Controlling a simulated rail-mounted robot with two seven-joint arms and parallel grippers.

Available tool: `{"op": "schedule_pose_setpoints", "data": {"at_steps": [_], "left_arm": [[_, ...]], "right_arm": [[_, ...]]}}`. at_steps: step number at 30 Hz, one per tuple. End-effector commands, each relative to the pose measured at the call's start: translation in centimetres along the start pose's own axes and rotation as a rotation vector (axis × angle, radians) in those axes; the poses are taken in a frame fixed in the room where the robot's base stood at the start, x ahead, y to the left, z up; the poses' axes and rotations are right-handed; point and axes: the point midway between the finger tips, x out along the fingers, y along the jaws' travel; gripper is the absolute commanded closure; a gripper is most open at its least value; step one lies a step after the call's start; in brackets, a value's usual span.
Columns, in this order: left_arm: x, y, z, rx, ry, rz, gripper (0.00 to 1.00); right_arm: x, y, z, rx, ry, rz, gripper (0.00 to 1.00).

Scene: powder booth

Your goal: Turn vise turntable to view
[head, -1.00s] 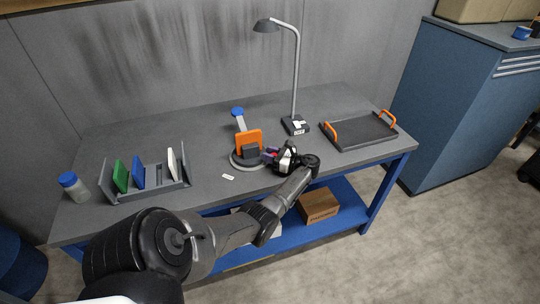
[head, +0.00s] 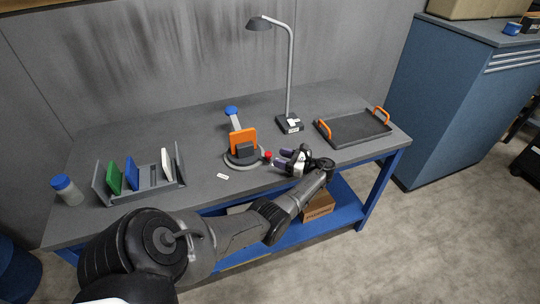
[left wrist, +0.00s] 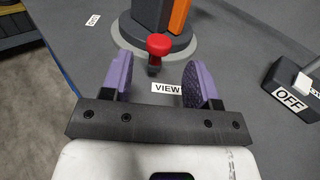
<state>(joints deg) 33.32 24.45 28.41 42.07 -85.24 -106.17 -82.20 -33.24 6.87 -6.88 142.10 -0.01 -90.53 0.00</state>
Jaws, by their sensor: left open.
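The vise turntable (head: 231,162) is a round grey base on the bench, with a dark vise (head: 245,149) holding an upright orange plate (head: 243,137). Its red knob (head: 267,155) points right, toward my left gripper (head: 281,158). The gripper is open and empty, just right of the knob, with a gap between them. In the left wrist view, the red knob (left wrist: 159,44) stands beyond the purple fingertips (left wrist: 157,70), in line with the white VIEW label (left wrist: 167,88) on the bench. My right gripper is not in view.
A lamp (head: 289,124) with an OFF label (left wrist: 290,98) stands behind and right of the gripper. A grey tray (head: 352,130) with orange handles lies farther right. A rack (head: 150,190) of coloured plates and a blue-capped bottle (head: 67,190) are at left. Another label (head: 222,176) lies before the turntable.

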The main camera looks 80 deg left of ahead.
Motion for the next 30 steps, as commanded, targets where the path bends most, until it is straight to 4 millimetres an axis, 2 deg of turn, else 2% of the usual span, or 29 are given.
{"op": "schedule_pose_setpoints", "data": {"at_steps": [1,6,12,18,30], "left_arm": [[-1.1,0.0,-0.1,0.001,0.001,-0.002,0.45],[-3.8,0.0,-0.1,0.0,0.0,-0.001,0.45],[-5.7,0.0,-0.1,0.001,0.0,-0.001,0.45],[-6.3,0.0,0.0,0.0,-0.001,0.0,0.45],[-6.3,0.0,0.0,0.0,-0.001,0.0,0.45]], "right_arm": [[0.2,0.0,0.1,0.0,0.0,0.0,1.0],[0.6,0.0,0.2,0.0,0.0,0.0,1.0],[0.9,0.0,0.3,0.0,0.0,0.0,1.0],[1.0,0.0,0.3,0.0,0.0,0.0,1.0],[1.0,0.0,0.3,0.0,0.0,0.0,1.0]]}}
